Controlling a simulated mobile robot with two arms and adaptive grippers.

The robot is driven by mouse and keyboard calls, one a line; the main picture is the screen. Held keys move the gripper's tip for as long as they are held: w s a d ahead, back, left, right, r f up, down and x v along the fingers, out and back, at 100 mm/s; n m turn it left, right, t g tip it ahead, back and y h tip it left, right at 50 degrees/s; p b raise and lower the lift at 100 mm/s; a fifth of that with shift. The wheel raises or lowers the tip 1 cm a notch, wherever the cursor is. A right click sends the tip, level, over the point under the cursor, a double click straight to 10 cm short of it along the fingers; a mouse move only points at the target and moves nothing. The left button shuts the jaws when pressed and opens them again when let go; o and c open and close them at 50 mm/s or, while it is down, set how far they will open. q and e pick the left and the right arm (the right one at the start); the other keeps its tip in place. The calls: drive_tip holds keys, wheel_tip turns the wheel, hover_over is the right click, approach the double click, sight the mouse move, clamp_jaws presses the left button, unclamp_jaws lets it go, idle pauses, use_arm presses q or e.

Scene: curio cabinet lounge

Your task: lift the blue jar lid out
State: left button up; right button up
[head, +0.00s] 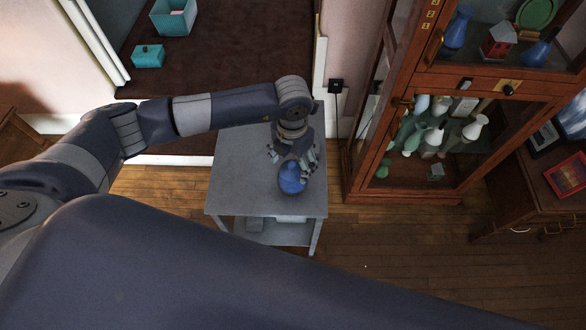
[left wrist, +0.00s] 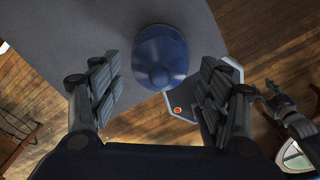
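A round blue jar (head: 292,180) is on the grey side table (head: 235,190), near the table's right side. In the left wrist view the blue jar (left wrist: 160,45) is seen from above, with the knob of its blue lid (left wrist: 160,76) toward me. The seam between lid and jar is not clear. My left gripper (head: 293,163) is just above and behind the jar in the head view.
A wooden glass cabinet (head: 400,195) with vases and figurines stands right of the table. A teal box (head: 148,56) and a teal open container (head: 173,18) sit on the dark surface at the back left. Wooden floor (head: 375,235) is clear in front of the cabinet.

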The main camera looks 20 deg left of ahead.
sight(292, 164)
use_arm(q)
clamp_jaws()
drive_tip(key=shift+r, duration=0.3)
drive_tip(key=shift+r+p, duration=0.4)
drive_tip(key=shift+r, duration=0.1)
idle(0.5)
drive_tip(key=shift+r+p, duration=0.9)
drive_tip(key=shift+r, duration=0.75)
drive_tip(key=shift+f, duration=0.1)
